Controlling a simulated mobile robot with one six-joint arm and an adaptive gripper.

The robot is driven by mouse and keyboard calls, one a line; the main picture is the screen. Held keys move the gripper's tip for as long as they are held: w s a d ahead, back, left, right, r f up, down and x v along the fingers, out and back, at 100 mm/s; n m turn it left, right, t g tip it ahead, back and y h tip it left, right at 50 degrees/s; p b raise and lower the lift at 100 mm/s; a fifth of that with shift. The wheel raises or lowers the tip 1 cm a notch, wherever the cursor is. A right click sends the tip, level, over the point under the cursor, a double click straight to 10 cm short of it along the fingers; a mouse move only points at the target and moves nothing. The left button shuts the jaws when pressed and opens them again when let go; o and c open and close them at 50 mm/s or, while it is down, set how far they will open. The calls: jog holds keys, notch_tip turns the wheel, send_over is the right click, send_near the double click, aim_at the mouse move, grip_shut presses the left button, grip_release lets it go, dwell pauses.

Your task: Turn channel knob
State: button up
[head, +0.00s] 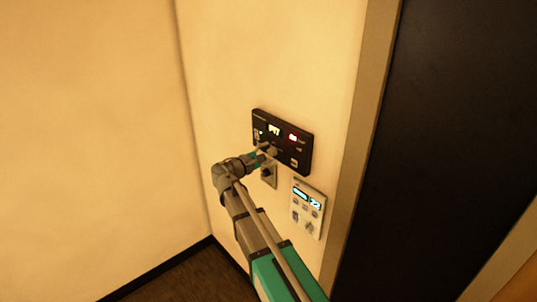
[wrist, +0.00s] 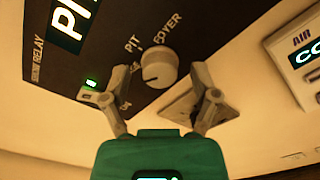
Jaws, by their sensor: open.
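A black panel (head: 301,150) is mounted on the cream wall, with a lit display reading "PIT" (head: 274,129). In the wrist view, the panel (wrist: 50,75) carries a round grey knob (wrist: 158,66) with a marker line and labels around it, among them "PIT" and "FOYER". I take this as the channel knob. My gripper (wrist: 146,84) is open, one finger on each side of the knob, with gaps visible to both. In the head view my gripper (head: 266,150) is at the panel's lower part and partly hides it.
A small plate with a dark knob (head: 268,175) sits just below the panel. A white control unit (head: 308,207) with lit displays is at lower right, also in the wrist view (wrist: 299,58). A door frame (head: 362,130) and dark door stand to the right. The wall at left is bare.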

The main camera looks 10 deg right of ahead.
grip_shut()
jog(key=shift+m, duration=0.3)
jog(key=m, duration=1.1)
dwell(0.5)
dwell(0.4)
grip_release()
